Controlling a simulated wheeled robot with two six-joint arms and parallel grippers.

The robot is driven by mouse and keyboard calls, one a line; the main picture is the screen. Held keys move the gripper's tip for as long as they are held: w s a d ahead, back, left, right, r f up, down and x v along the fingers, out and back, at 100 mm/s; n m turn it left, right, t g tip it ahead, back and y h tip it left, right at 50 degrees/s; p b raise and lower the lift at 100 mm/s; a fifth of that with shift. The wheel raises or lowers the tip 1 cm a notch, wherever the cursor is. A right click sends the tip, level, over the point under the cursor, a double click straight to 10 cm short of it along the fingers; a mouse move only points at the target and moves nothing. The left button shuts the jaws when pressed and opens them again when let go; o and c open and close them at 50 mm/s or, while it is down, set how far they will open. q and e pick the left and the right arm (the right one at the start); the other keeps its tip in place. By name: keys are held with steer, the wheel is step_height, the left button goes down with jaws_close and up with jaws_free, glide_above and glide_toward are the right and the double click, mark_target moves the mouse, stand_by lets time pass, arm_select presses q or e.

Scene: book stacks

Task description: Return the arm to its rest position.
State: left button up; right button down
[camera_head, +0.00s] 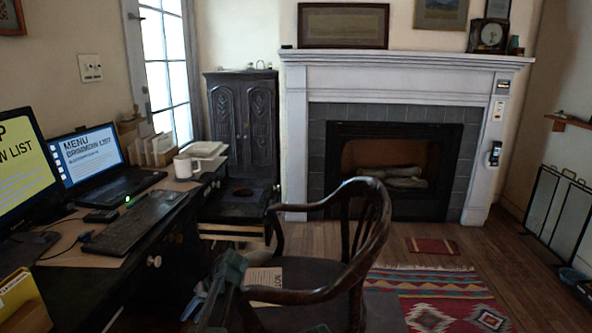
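My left gripper (222,284) shows low in the head view, left of the middle, as a dark grey-green shape. It appears in front of the wooden armchair's seat and left armrest. Its fingers are dim and overlap the dark background, so I cannot tell whether they are open or shut. I see nothing clearly held in it. My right gripper is not in view.
Open floor and a patterned rug (440,298) lie to the right.

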arm_select(q)
steer(key=s+d+f+m+t+h, duration=0.1)
steer(key=s+d+f+m+h, duration=0.2)
steer(key=s+d, duration=0.55)
steer(key=s+d+f+m+h, duration=0.15)
steer(key=s+d+h, duration=0.35)
steer(key=s, duration=0.6)
steer(key=s+d+m+y, duration=0.2)
steer(key=s+d+m, duration=0.25)
steer(key=d, duration=0.55)
step_height(320, 180, up, 31)
steer(key=p, duration=3.1)
steer(key=shift+w+r+g, duration=0.2)
steer(key=shift+w+g, duration=0.05)
steer(key=shift+g, duration=0.05)
steer(key=shift+d, duration=0.1)
